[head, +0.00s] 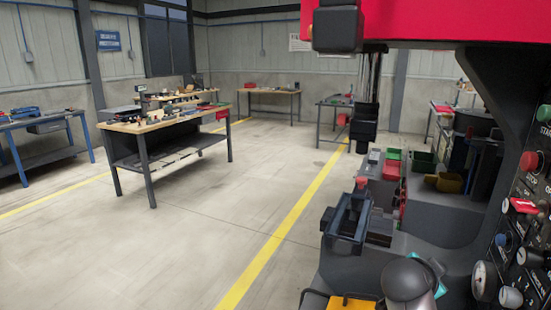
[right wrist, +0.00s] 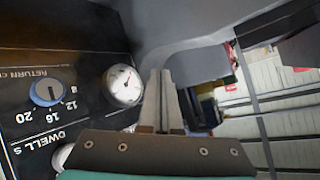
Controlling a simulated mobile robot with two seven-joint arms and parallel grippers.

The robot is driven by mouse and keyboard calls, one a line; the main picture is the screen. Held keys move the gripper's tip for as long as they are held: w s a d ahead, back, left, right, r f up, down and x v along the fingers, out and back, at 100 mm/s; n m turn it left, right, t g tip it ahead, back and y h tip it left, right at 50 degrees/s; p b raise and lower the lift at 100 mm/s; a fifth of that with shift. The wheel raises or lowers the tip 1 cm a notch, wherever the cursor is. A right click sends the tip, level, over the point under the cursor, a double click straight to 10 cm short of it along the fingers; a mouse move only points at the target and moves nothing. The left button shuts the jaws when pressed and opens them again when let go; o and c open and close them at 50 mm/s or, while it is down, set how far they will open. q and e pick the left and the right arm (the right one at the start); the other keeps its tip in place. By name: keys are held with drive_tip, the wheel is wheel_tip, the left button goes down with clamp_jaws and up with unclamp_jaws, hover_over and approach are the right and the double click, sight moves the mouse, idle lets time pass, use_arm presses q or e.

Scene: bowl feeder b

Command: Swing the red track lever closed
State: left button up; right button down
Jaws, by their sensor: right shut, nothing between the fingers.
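No lever can be named as the red track lever with certainty. In the head view, a red-topped handle (head: 524,206) sticks out from the control panel at the right, and a small red knob (head: 361,183) stands by the feeder parts in the middle. My right gripper (right wrist: 161,74) is shut and empty in the right wrist view, its fingers beside a white dial gauge (right wrist: 124,86) and in front of a grey machine surface. In the head view, my right arm's wrist is at the bottom and hides its fingers. My left gripper is not in view.
The control panel (head: 513,265) with knobs and a gauge borders the right side. A blue knob (right wrist: 47,93) is on it. The floor (head: 190,230) to the left is open, with workbenches (head: 170,123) further back.

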drive_tip(key=s+a+f+n+g+y, duration=0.1)
drive_tip(key=s+a+f+n+y, duration=0.1)
drive_tip(key=s+a+f+n, duration=0.3)
drive_tip(key=s+a+f+n+y, duration=0.2)
drive_tip(key=s+f+n, duration=0.1)
drive_tip(key=s+f, duration=0.4)
drive_tip(key=s+a+f+n+g+y, duration=0.1)
drive_tip(key=s+a+n+g+y, duration=0.15)
drive_tip(key=s+a+n, duration=0.4)
drive_tip(key=s+a+f+n+g+y, duration=0.1)
drive_tip(key=s+a+n+y, duration=0.2)
drive_tip(key=s, duration=0.7)
wheel_tip(320, 180, down, 28)
drive_tip(key=s+g+b, duration=0.1)
drive_tip(key=s+b, duration=0.1)
drive_tip(key=b, duration=0.3)
drive_tip(key=s+d+f+b, duration=0.1)
drive_tip(key=s+f+b, duration=0.1)
drive_tip(key=s+f, duration=0.6)
drive_tip(key=s+d+f+g+b, duration=0.1)
drive_tip(key=s+f+b, duration=0.2)
drive_tip(key=s+f, duration=0.4)
wheel_tip(320, 180, down, 3)
drive_tip(key=shift+s+d+f, duration=0.15)
drive_tip(key=shift+s+d, duration=0.2)
drive_tip(key=shift+d, duration=0.05)
drive_tip(key=shift+h, duration=0.25)
